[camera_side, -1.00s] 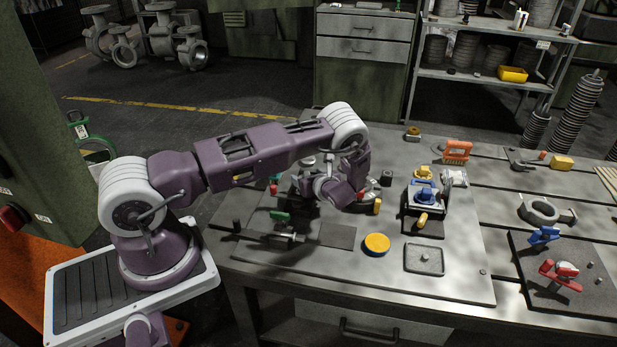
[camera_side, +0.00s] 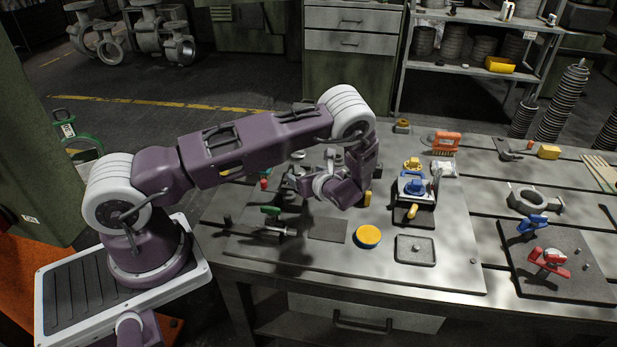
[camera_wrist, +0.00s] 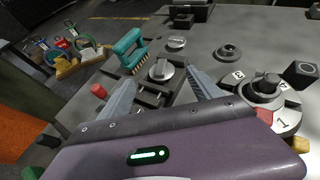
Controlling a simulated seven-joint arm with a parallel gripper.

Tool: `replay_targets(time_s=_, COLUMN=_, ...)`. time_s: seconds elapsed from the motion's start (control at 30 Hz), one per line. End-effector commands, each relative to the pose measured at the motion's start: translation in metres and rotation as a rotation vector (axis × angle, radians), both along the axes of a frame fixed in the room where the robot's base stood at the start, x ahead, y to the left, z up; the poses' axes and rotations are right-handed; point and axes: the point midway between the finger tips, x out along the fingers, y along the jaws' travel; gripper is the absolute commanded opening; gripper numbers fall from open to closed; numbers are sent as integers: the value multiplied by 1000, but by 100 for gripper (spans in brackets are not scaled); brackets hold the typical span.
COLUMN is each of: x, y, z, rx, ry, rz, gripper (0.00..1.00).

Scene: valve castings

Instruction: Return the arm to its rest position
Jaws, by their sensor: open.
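My gripper (camera_wrist: 161,78) is open, with its two grey fingers apart and nothing between them. In the wrist view the fingertips point at a dark fixture with a round metal knob (camera_wrist: 161,70); the height between them is hard to judge. In the side view my purple and white arm reaches over the left part of the workbench (camera_side: 460,262), its elbow bent and its wrist low over the bench. The fingers are not clear there.
On the bench are an orange-yellow disc (camera_side: 368,236), a shallow tray (camera_side: 415,251), a blue-topped valve (camera_side: 414,187) and an orange brush (camera_side: 446,142). Red and blue parts stand farther right.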

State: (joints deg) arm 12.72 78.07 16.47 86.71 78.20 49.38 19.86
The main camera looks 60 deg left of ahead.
Motion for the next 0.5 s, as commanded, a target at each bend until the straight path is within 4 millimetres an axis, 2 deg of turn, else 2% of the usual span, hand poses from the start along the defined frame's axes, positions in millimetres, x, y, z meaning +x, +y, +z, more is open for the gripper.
replay_targets(time_s=0.07, x=-1, y=-3, z=20, rx=-32, ry=-56, rz=56, gripper=74)
replay_targets(time_s=0.17, x=-12, y=-18, z=76, rx=-142, ry=-216, rz=226, gripper=74)
replay_targets(time_s=0.2, x=-21, y=-27, z=102, rx=-202, ry=-295, rz=312, gripper=74)
replay_targets(time_s=0.3, x=-51, y=-53, z=163, rx=-364, ry=-480, rz=520, gripper=74)
replay_targets(time_s=0.37, x=-72, y=-71, z=195, rx=-465, ry=-581, rz=635, gripper=74)
replay_targets(time_s=0.4, x=-87, y=-84, z=216, rx=-535, ry=-647, rz=706, gripper=74)
replay_targets(time_s=0.5, x=-129, y=-118, z=260, rx=-715, ry=-795, rz=875, gripper=74)
